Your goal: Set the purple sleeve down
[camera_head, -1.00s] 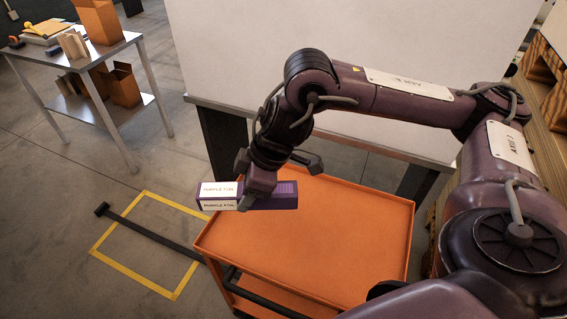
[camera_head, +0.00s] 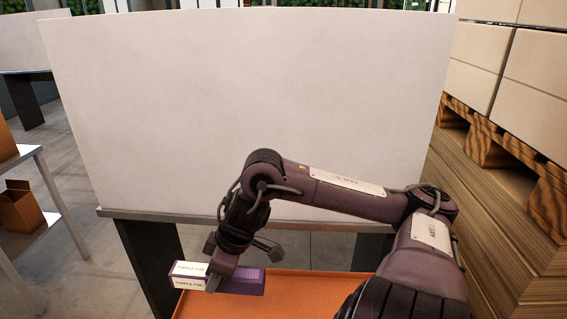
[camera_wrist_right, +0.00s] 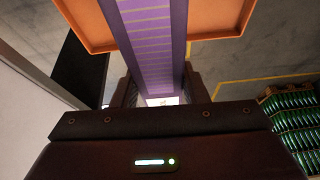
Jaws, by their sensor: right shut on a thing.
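The purple sleeve (camera_head: 246,282) is a long box shape with a white label at its left end. My right gripper (camera_head: 216,284) is shut on it near the labelled end and holds it over the left part of the orange cart top (camera_head: 318,290). In the right wrist view the sleeve (camera_wrist_right: 157,45) runs up from between the fingers of the right gripper (camera_wrist_right: 160,95), with part of the orange cart (camera_wrist_right: 215,18) behind it. I cannot tell the gap between sleeve and cart. My left gripper is not in view.
A large white panel (camera_head: 240,110) stands behind the cart. Stacked cartons (camera_head: 545,80) on a wooden pallet (camera_head: 490,150) are at the right. A metal table (camera_head: 40,180) with an orange box (camera_head: 20,207) is at the left. Green bottles (camera_wrist_right: 295,120) show in the right wrist view.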

